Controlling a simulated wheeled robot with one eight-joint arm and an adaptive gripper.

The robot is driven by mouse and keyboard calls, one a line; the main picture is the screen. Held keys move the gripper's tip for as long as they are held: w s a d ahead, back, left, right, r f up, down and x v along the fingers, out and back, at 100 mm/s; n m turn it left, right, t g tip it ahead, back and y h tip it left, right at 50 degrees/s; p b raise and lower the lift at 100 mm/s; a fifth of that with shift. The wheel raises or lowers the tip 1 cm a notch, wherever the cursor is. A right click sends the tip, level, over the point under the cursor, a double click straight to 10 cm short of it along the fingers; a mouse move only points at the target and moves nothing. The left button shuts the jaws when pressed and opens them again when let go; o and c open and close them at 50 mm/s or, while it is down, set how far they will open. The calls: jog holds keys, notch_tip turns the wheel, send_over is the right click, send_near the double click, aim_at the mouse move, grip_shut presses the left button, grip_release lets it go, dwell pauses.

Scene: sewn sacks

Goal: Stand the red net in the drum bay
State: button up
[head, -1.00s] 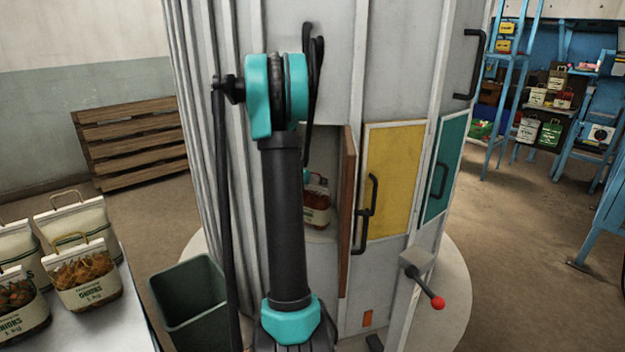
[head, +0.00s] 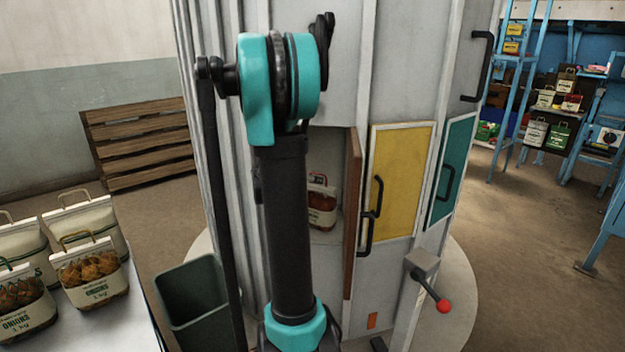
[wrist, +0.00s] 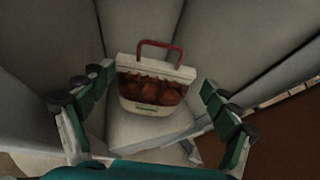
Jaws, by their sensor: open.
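The red net (head: 322,207), a bag with a red handle, white top band and dark red contents, stands upright inside the open bay of the grey drum (head: 400,60). In the wrist view the red net (wrist: 152,88) stands on the bay's pale floor (wrist: 150,133), near the back walls. My gripper (wrist: 157,85) is open, one green-and-grey finger on each side of the net in the picture, with visible gaps and nothing held. In the head view my arm hides the gripper and the left part of the bay.
A brown door (head: 352,215) stands open at the bay's right edge. Yellow (head: 402,180) and teal (head: 453,170) doors are shut beside it. A lever with a red knob (head: 443,306) sticks out below. A dark bin (head: 190,300) and a table with several bags (head: 90,275) are left.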

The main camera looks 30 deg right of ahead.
jog(key=s+a+f+m+y, duration=0.3)
jog(key=s+a+m, duration=0.4)
jog(key=a, duration=0.5)
jog(key=s+a+f+m+g+y, duration=0.1)
jog(key=s+a+f+m+y, duration=0.3)
jog(key=a, duration=0.7)
jog(key=s+a+f+m+y, duration=0.3)
jog(key=s+a+f+m, duration=0.3)
jog(key=s+a+m, duration=0.6)
jog(key=shift+s+a+f+y, duration=0.3)
jog(key=shift+s+y, duration=0.1)
jog(key=shift+s, duration=0.5)
